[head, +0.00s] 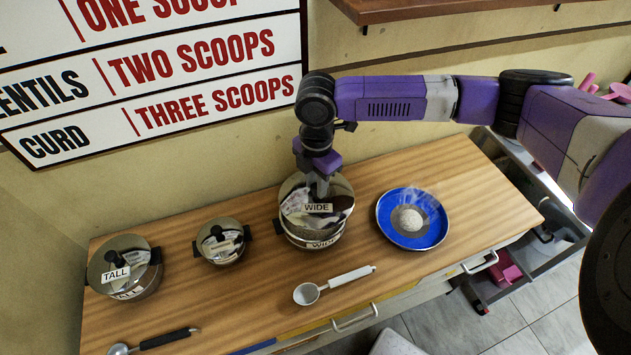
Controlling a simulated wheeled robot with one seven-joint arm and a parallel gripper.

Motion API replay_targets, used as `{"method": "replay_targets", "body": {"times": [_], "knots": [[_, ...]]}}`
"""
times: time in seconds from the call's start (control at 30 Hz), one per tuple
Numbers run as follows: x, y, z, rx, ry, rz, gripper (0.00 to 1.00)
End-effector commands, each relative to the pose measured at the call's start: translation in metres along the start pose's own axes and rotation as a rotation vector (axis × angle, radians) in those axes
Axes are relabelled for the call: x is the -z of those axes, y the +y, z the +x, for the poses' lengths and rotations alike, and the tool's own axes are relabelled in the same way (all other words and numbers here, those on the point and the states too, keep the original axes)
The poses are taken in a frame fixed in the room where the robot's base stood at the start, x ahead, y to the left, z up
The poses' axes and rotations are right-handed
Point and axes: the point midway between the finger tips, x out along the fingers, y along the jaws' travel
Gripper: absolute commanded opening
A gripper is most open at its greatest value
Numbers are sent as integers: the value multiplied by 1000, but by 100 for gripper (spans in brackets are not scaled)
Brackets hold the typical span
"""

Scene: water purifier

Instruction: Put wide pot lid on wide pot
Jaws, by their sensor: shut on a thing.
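The wide pot (313,243) stands on the wooden counter in the middle of the head view, with a WIDE label on its front. The wide pot lid (334,213), shiny and also labelled WIDE, is over the pot's mouth and hides its inside. My gripper (319,188) points down from above and is shut on the top of the lid, where its handle is. The fingertips are small here and partly hidden. I cannot tell whether the lid rests on the rim or hovers just above it.
A blue plate (434,238) with a pale mound stands right of the pot. A small lidded pot (221,243) and the tall pot (124,267) stand left. A white-handled ladle (333,285) and a black-handled ladle (155,341) lie in front. A shelf (430,8) hangs above.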

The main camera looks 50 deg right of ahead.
Motion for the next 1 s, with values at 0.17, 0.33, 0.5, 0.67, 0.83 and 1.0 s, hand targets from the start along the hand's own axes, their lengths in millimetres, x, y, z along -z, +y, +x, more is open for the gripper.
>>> {"method": "replay_targets", "body": {"times": [0.17, 0.33, 0.5, 0.67, 0.83, 1.0], "knots": [[-3, 3, 2, 0, 0, -19, 0], [-2, 2, 9, 2, 1, -21, 0], [-2, 2, 22, 1, 1, -20, 0], [-2, 2, 39, 3, 2, -20, 0], [-3, 3, 52, 1, 0, -21, 0], [-2, 2, 58, 0, 1, -22, 0]]}}
